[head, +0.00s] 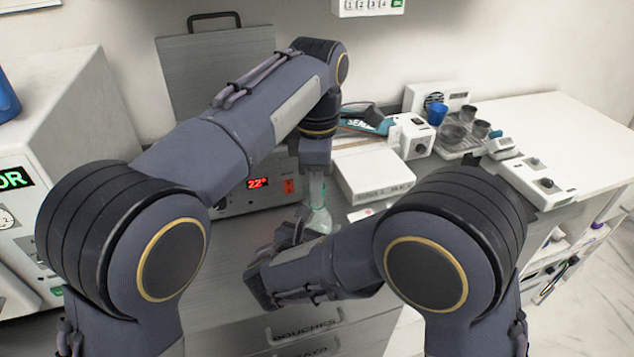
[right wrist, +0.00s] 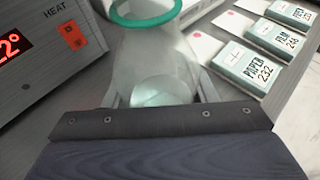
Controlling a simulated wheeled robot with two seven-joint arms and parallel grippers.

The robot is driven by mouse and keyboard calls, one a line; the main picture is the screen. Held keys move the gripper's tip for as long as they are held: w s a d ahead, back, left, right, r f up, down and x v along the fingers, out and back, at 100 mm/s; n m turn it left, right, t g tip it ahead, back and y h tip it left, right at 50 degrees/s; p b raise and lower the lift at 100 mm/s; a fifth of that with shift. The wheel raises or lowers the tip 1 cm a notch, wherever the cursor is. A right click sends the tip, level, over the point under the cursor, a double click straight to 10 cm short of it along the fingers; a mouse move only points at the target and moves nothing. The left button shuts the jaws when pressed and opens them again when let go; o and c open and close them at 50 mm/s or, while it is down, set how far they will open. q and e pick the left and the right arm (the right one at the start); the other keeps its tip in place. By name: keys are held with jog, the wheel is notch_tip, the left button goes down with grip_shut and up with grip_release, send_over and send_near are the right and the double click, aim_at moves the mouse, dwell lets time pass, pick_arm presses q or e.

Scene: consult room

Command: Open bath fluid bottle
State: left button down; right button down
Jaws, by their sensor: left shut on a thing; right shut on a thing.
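A clear glass bottle (head: 320,222) with a teal rim stands in front of the heating unit with the red display. In the right wrist view the bottle (right wrist: 160,60) fills the middle, its teal rim at the top edge. My right gripper (right wrist: 165,92) is shut on the bottle's lower body, with a finger on each side. My left gripper (head: 317,196) points straight down at the bottle's top from above. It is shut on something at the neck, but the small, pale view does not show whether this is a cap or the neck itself.
The heating unit (head: 258,196) is close behind the bottle. A white box (head: 372,178) is to its right. Labelled packets (right wrist: 248,68) lie right of the bottle in the right wrist view. A tray with cups (head: 458,147) stands farther right; the white counter (head: 545,120) beyond has free room.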

pick_arm(q)
jog(key=shift+r, duration=0.15)
jog(key=shift+r, duration=1.9)
pick_arm(e)
jog(key=c, duration=0.5)
grip_release()
